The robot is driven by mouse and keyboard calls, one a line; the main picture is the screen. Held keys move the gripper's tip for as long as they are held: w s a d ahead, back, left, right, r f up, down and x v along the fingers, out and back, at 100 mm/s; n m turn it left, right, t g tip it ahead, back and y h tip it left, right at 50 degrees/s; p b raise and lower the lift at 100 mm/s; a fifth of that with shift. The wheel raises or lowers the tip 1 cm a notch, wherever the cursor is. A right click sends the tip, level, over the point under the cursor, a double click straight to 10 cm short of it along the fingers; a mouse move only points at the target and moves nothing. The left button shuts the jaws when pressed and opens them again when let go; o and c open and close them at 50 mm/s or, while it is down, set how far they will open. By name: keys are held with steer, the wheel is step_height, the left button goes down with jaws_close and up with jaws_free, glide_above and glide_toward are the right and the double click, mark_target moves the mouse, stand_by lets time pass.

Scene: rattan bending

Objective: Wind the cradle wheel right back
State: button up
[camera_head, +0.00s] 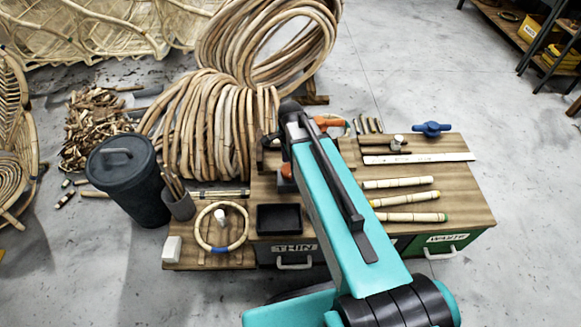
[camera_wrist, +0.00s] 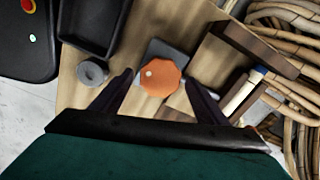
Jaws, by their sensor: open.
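An orange many-sided wheel (camera_wrist: 160,77) with a pale dot sits on a grey block (camera_wrist: 165,52) in the wrist view. I take it for the cradle wheel. A brown wooden frame (camera_wrist: 262,48) stands to its right, with a pale cane piece (camera_wrist: 243,94) beside it. My gripper (camera_wrist: 158,80) is open, with its dark fingers on either side of the wheel in the picture; I cannot tell whether they touch it. In the head view my arm hides the gripper and most of the wheel (camera_head: 287,171).
Large cane coils (camera_head: 212,125) stand behind. A dark bin (camera_head: 128,180) stands left.

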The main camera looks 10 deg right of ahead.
steer(key=shift+f, duration=0.35)
steer(key=c, duration=1)
steer(key=shift+d, duration=0.1)
steer(key=shift+c, duration=0.4)
steer(key=shift+o, duration=0.2)
